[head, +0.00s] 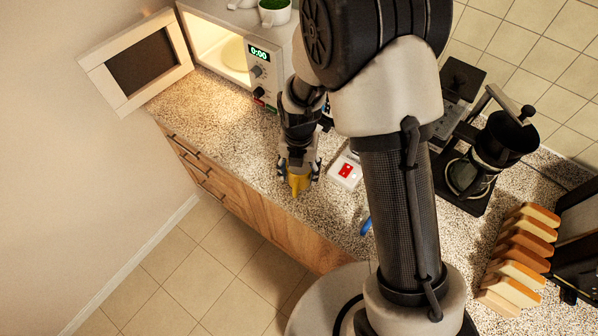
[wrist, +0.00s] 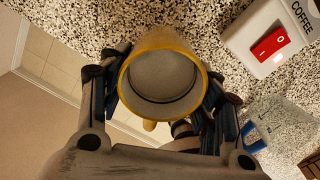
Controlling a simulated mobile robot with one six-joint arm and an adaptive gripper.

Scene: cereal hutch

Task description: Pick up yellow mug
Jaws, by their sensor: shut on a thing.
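The yellow mug (wrist: 137,98) is between the fingers of my gripper (wrist: 163,105) in the wrist view. Its round open mouth faces the camera, its rim is yellow and its inside is grey and looks empty. In the head view, the yellow mug (head: 299,184) shows below my gripper (head: 298,168), near the front edge of the counter. The gripper is shut on the mug, with a finger on either side. I cannot tell whether the mug touches the counter.
An open microwave (head: 215,50) stands at the back left, its door (head: 140,62) swung out. A white box with a red switch (head: 345,170) lies right of the gripper. A coffee maker (head: 480,160) and bread slices (head: 520,255) stand further right. The speckled counter (head: 215,120) is clear to the left.

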